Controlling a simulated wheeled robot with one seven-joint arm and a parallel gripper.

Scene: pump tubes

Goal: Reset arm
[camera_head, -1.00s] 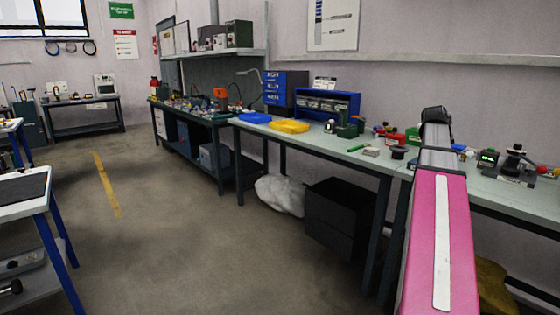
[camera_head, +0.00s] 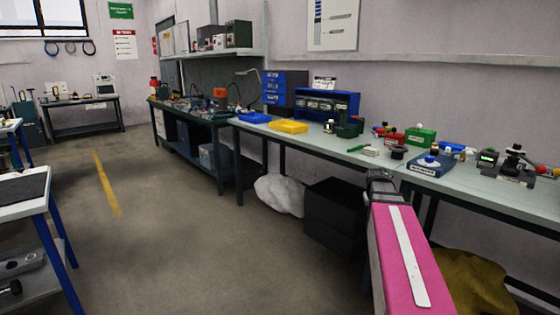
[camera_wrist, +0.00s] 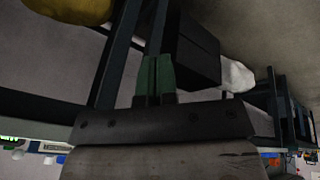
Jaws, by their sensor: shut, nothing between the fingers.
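My gripper (camera_wrist: 157,66) shows in the wrist view as two green fingers side by side. They are shut together with nothing between them. The wrist view is turned over, with the floor at the top and the bench items along the bottom edge. My pink arm link reaches forward at the lower right of the head view and hides the gripper there. The arm's far joint is in front of the front edge of the long workbench (camera_head: 345,143), lower than its top.
A black cabinet (camera_head: 335,215) and a white bag (camera_head: 280,194) are under the bench. A blue device (camera_head: 431,164), a green box (camera_head: 420,136) and blue bins (camera_head: 327,103) stand on it. A yellow-brown sack (camera_head: 470,283) lies low at right. The floor left of the arm is clear.

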